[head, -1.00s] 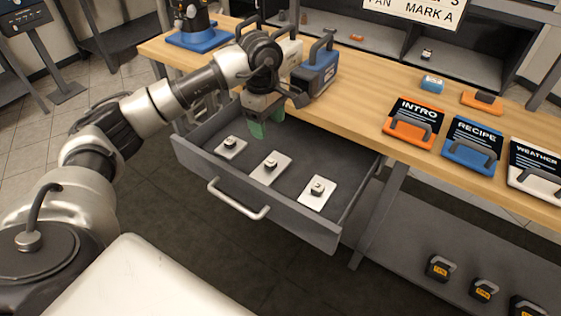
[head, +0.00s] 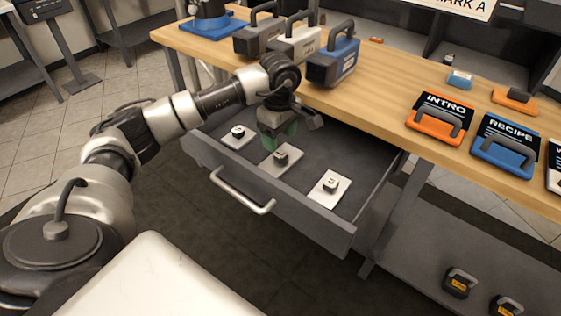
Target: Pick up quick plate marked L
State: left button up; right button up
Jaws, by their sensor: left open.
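My left gripper (head: 281,141) has green fingers, points down and is open. It is just above or behind the knob of the middle plate; I cannot tell whether it touches. It hides part of the drawer's back. My right gripper is not in view.
The drawer's front handle (head: 241,196) sticks out towards me. The wooden bench (head: 390,72) above carries several cases, including a blue one (head: 334,65), plus INTRO (head: 436,127) and RECIPE (head: 497,158) blocks on the right. A lower shelf (head: 425,247) holds small dark weights.

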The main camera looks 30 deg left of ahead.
aim_at(282, 153)
pick_arm(q)
jog(key=f, duration=0.6)
jog(key=shift+d+b, duration=0.25)
jog(key=shift+b, duration=0.15)
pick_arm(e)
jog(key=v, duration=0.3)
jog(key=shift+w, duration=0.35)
pick_arm(q)
jog(key=c, duration=1)
jog(key=shift+r, duration=0.15)
jog(key=shift+c, duration=0.2)
